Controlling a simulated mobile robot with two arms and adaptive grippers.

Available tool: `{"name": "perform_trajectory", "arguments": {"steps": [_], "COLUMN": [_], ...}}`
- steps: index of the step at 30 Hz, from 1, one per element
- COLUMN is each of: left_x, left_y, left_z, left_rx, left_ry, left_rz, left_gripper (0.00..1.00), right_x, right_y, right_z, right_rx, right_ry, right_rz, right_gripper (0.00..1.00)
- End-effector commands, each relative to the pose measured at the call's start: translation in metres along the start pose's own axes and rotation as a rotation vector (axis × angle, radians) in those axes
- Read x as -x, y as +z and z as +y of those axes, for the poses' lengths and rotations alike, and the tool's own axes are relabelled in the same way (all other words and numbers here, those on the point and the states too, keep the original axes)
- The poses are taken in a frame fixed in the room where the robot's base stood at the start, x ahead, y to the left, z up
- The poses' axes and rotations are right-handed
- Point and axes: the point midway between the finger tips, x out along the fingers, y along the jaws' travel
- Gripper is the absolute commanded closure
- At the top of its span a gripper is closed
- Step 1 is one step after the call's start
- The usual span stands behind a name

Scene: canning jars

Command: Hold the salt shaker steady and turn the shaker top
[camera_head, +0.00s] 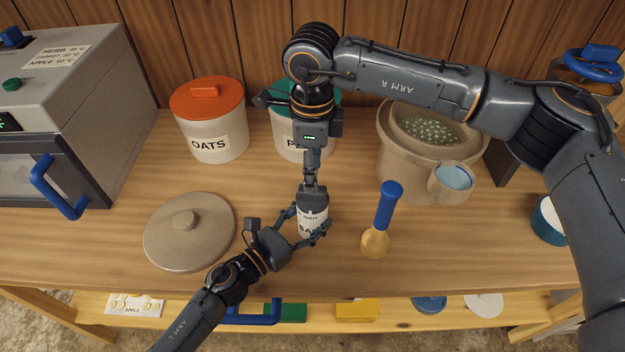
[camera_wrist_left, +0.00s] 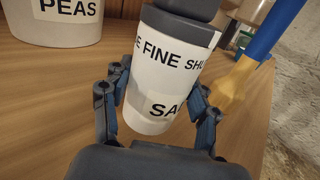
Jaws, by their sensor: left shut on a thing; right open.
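The salt shaker (camera_head: 311,222) stands upright on the wooden counter, a white body with a label. My right gripper (camera_head: 312,185) points straight down at the shaker top from above, open. Whether its fingers touch the top cannot be told.
A round lid (camera_head: 190,228) lies left of the shaker. A blue-handled yellow tool (camera_head: 384,218) stands to the right. Behind are the oats jar (camera_head: 212,140), the peas jar (camera_head: 290,148), a large pot (camera_head: 392,165) and a cup (camera_head: 450,184). A grey machine (camera_head: 95,80) stands left.

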Motion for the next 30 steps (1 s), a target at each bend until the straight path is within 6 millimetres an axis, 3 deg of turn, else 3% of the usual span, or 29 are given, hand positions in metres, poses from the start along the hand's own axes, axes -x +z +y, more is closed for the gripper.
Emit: {"name": "perform_trajectory", "arguments": {"steps": [3,10,15,25,26,30], "left_x": [0.0,0.0,0.0,0.0,0.0,0.0], "left_y": [-0.001,-0.001,-0.001,-0.001,-0.001,-0.001], "left_z": [0.0,0.0,0.0,0.0,0.0,0.0], "left_rx": [0.0,0.0,0.0,0.0,0.0,0.0], "left_ry": [0.0,0.0,0.0,0.0,0.0,0.0], "left_rz": [0.001,0.001,0.001,0.001,0.001,0.001], "left_gripper": [1.0,1.0,1.0,1.0,0.39,0.14], "right_x": [0.027,0.062,0.072,0.072,0.072,0.072], "right_y": [0.0,0.0,0.0,0.0,0.0,0.0], "right_z": [-0.001,-0.001,0.0,0.0,0.0,0.0], "right_rx": [0.0,0.0,0.0,0.0,0.0,0.0], "right_ry": [-0.003,-0.002,0.0,0.0,0.0,0.0], "right_rz": [-0.002,0.0,0.0,0.0,0.0,0.0], "right_gripper": [0.53,0.53,0.53,0.53,0.53,0.53]}}
